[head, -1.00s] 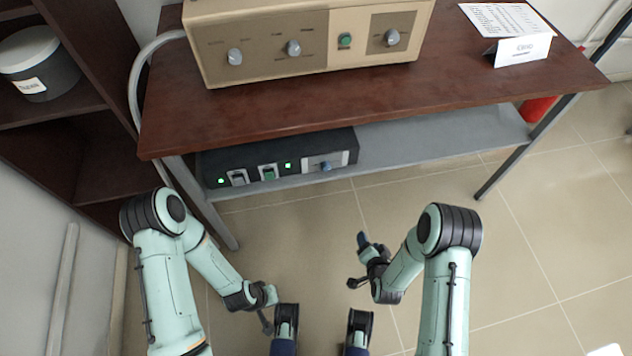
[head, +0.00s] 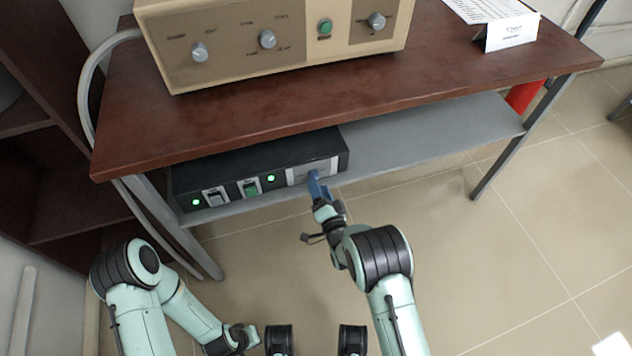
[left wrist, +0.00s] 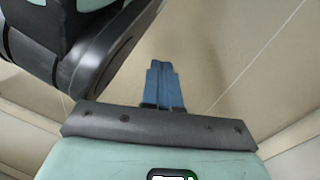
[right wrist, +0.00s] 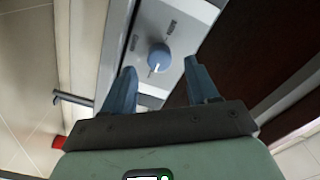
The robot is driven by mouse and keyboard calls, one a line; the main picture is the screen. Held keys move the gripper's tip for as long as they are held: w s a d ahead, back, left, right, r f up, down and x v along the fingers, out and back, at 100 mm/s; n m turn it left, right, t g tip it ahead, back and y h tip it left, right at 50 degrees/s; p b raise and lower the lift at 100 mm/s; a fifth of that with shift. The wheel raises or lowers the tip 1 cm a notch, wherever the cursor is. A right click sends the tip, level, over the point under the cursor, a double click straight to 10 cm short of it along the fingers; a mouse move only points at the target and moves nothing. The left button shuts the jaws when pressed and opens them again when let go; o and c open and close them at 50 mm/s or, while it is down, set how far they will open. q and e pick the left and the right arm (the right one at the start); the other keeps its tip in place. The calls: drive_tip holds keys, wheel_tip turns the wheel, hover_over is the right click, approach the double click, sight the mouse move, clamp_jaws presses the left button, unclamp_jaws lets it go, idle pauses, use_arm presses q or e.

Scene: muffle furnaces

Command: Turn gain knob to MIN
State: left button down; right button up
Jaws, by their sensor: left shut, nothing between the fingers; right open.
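The blue gain knob (right wrist: 158,58) sits on the light grey panel (right wrist: 190,14) of the black box (head: 255,163) on the lower shelf. Its white pointer mark faces down in the right wrist view; the small labels beside it are too blurred to read. My right gripper (right wrist: 160,68) is open, its blue fingers to either side of the knob in that view; whether they touch it I cannot tell. In the head view my right gripper (head: 316,186) is at the panel and hides the knob. My left gripper (left wrist: 162,68) is shut and empty, over the floor.
The beige unit (head: 280,52) with grey knobs and a green button stands on the brown tabletop (head: 240,112) above. The grey lower shelf (head: 430,130) is free to the right of the box. A table leg (head: 500,165) and a red object (head: 524,95) are further right.

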use_arm(q)
drive_tip(key=shift+s+a+f+g+b, duration=0.1)
drive_tip(key=shift+s+f+g+b, duration=0.15)
drive_tip(key=shift+s+f, duration=0.25)
drive_tip(key=shift+s+a+f+g+b, duration=0.15)
drive_tip(key=shift+s+f+g, duration=0.15)
drive_tip(key=shift+s, duration=0.35)
use_arm(e)
drive_tip(key=x, duration=0.3)
drive_tip(key=shift+w+a, duration=0.1)
drive_tip(key=shift+w, duration=0.15)
drive_tip(key=c, duration=1)
use_arm(q)
drive_tip(key=shift+d, duration=0.1)
use_arm(e)
drive_tip(key=shift+c, duration=0.2)
